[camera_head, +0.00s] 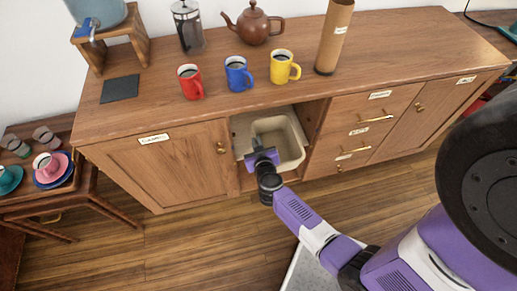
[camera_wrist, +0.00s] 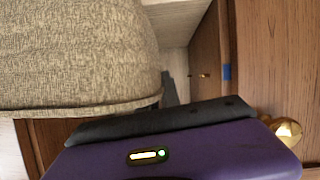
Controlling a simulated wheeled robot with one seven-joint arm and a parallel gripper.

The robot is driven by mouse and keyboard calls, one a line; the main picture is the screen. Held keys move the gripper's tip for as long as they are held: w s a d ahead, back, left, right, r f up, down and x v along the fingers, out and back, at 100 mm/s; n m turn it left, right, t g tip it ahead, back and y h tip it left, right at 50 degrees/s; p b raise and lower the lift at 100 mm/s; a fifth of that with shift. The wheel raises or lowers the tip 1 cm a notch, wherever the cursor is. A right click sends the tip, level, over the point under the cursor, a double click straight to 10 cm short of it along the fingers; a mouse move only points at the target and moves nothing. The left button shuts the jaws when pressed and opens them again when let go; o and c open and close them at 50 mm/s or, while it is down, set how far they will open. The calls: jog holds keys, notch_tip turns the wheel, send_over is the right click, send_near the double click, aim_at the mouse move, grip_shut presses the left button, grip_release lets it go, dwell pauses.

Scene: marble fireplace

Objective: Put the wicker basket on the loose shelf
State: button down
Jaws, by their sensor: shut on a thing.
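The wicker basket (camera_head: 292,143) is beige and sits in the open compartment of the wooden sideboard, its open top facing up. In the wrist view its woven wall (camera_wrist: 75,55) with a thicker rim band fills the upper left. My gripper (camera_head: 258,140) reaches in from the front and is shut on the basket's near rim. In the wrist view my gripper's purple body and dark edge lie along the bottom; the fingertips are hidden. A pale board (camera_wrist: 182,20) shows beside the basket inside the compartment; I cannot tell whether it is the loose shelf.
A labelled closed door (camera_head: 165,165) is left of the compartment, drawers (camera_head: 360,120) right. Red (camera_head: 190,82), blue (camera_head: 237,74) and yellow (camera_head: 284,67) mugs, a teapot (camera_head: 254,23) and a tube (camera_head: 334,38) stand on top. Wood floor (camera_head: 185,240) in front is clear.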

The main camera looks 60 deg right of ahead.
aim_at(251, 122)
jog(key=shift+w+d+f+b, duration=0.1)
jog(key=shift+w+d+b, duration=0.75)
jog(key=shift+w+d, duration=0.9)
jog(key=shift+w+d+f+b, duration=0.1)
jog(key=shift+w+d+b, duration=0.75)
jog(key=shift+w+d, duration=0.9)
jog(key=shift+s+d+f+b, duration=0.15)
jog(key=shift+f+b, duration=0.1)
jog(key=shift+f, duration=0.2)
jog(key=shift+s+d+f+b, duration=0.1)
jog(key=shift+f+b, duration=0.15)
jog(key=shift+f, duration=0.2)
jog(key=c, duration=1.5)
grip_release()
jog(key=shift+r, duration=0.1)
jog(key=shift+r+p, duration=0.35)
jog(key=shift+p, duration=0.35)
jog(key=shift+r+p, duration=0.35)
jog(key=shift+p, duration=0.1)
